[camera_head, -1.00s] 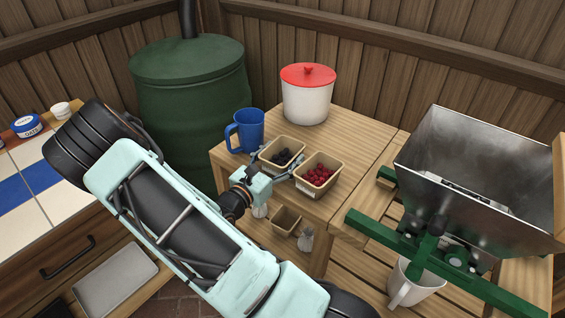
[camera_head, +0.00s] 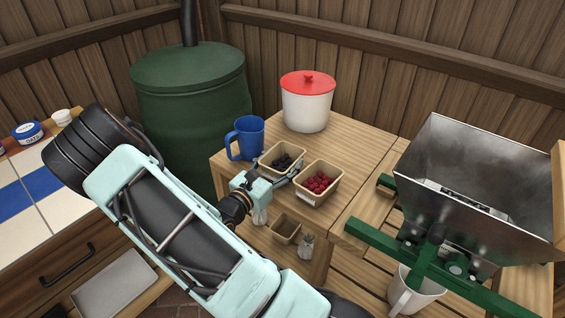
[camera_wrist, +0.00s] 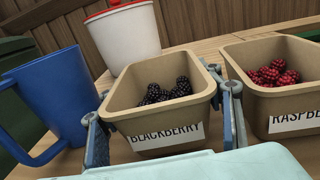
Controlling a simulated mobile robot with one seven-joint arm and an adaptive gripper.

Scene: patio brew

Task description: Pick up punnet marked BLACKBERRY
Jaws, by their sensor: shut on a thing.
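The punnet marked BLACKBERRY (camera_wrist: 165,133) is a tan open box with a white label and several dark berries (camera_wrist: 167,91) inside. In the wrist view it stands between the two fingers of my gripper (camera_wrist: 165,128), which is shut on its sides. In the head view the same punnet (camera_head: 283,172) sits near the table's left front, with my gripper (camera_head: 278,182) at its near side. Whether its base touches the table cannot be told.
The RASPBERRY punnet (camera_wrist: 290,125) with red berries stands close on the right. A blue mug (camera_head: 246,138) is just left, and a white pot with a red lid (camera_head: 306,105) stands behind. A metal hopper with green bars (camera_head: 470,190) fills the right. An empty punnet (camera_head: 286,230) is lower down.

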